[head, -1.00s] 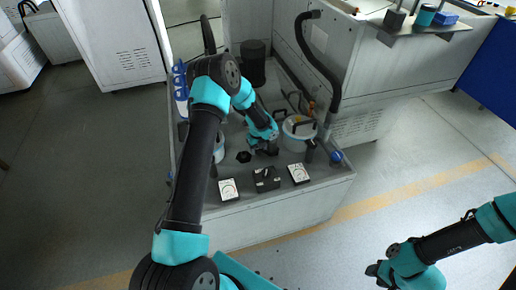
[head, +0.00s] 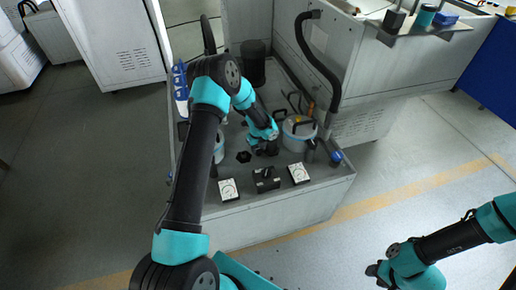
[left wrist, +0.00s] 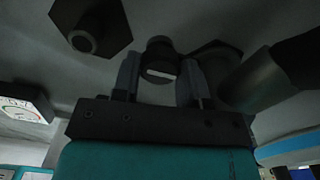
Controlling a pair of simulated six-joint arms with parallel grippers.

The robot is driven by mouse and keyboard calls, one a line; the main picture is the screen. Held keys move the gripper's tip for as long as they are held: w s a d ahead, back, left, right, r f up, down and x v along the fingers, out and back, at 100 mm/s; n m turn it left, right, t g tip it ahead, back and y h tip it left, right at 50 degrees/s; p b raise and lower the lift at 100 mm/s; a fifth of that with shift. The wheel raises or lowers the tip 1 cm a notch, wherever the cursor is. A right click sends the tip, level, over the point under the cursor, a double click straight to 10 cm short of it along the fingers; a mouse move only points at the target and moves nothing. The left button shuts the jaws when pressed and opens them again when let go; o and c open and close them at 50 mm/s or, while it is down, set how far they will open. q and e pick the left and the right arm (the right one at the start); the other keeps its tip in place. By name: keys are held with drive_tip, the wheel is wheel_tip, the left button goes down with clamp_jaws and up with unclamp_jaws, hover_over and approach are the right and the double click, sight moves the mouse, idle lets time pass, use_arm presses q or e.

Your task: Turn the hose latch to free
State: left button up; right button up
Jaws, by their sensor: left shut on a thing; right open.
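The hose latch appears to be the dark round knob with a pale line across its face (left wrist: 160,65) in the left wrist view. My left gripper (left wrist: 160,80) has one finger on each side of it and is shut on it. In the head view my left gripper (head: 266,150) is low over the machine tray, beside the pot with a dark handle, and hides the latch. My right gripper (head: 376,270) is open and empty over the floor at the lower right, far from the latch.
A dark hexagonal part (head: 243,156) lies left of my left gripper. The lidded pot (head: 298,134) stands right of it. Two dial gauges (head: 229,190) (head: 298,173) flank a black box (head: 266,180) at the tray's front.

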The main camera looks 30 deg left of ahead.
use_arm(q)
drive_tip(key=n, duration=0.8)
drive_tip(key=shift+n, duration=0.3)
drive_tip(key=n, duration=0.8)
drive_tip(key=shift+w+n, duration=0.1)
drive_tip(key=shift+n, duration=0.2)
drive_tip(key=o, duration=0.7)
drive_tip(key=shift+c, duration=0.2)
drive_tip(key=shift+r, duration=0.15)
